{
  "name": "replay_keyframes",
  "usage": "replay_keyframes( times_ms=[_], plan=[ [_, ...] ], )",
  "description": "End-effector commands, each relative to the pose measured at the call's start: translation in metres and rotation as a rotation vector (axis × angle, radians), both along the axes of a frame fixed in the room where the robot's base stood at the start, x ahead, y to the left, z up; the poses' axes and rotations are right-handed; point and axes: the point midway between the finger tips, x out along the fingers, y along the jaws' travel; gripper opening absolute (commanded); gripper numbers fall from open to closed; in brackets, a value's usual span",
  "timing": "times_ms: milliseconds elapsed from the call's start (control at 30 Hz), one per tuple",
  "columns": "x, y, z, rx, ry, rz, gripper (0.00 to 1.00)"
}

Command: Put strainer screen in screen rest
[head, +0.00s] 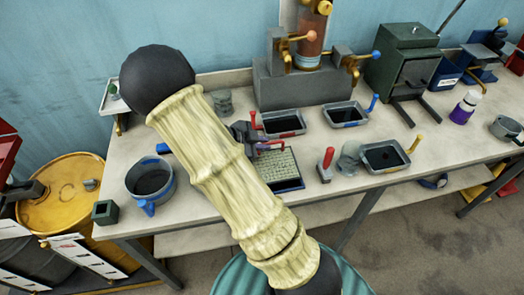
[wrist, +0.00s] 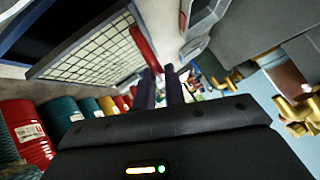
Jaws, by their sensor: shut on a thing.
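The strainer screen, a pale square mesh (head: 278,165), is in the middle of the head view, partly hidden by my arm. In the wrist view the mesh (wrist: 100,55) is at upper left, with a red handle (wrist: 145,48) at its edge. My gripper (head: 260,148) is shut on that handle; its two dark fingers (wrist: 162,85) reach it in the wrist view. A dark blue-edged tray (head: 291,186), seemingly the screen rest, shows just below the mesh. I cannot tell whether the screen touches it or hangs above it.
Behind are a red-handled tray (head: 283,124) and a blue-handled tray (head: 345,114). A red-handled tool (head: 327,160), a glass jar (head: 349,160) and a yellow-handled tray (head: 385,156) stand to the right. A blue pot (head: 150,180) stands left. The bench's front edge is close.

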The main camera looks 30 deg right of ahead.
Motion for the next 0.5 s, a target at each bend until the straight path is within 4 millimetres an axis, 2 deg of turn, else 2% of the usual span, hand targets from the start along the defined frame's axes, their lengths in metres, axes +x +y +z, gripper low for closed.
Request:
replay_keyframes(
  times_ms=[233, 500],
  plan=[
    [0.0, 0.0, -0.032, -0.003, 0.005, 0.002, 0.0],
    [0.0, 0.0, -0.038, -0.001, 0.001, 0.0, 0.0]
  ],
)
